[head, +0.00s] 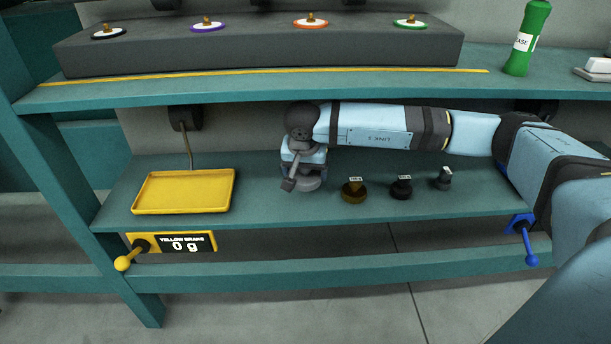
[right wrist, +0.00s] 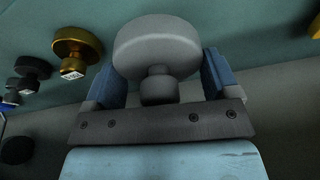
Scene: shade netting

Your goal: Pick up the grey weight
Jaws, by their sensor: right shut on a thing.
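The grey weight (right wrist: 157,48) is between the fingers of my right gripper (right wrist: 160,85) in the right wrist view, gripped around its knob. In the head view the grey weight (head: 306,181) shows below my right gripper (head: 296,178) at the lower shelf, partly covered by the gripper. I cannot tell whether its base touches the shelf. My right gripper is shut on it. My left gripper is not in view.
A brass weight (head: 353,190), a black weight (head: 401,187) and a small dark weight (head: 443,178) stand to the right on the lower shelf (head: 270,211). A yellow tray (head: 184,191) is to the left, above a display (head: 187,243) reading 0 g. The upper shelf (head: 270,84) hangs close above my arm.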

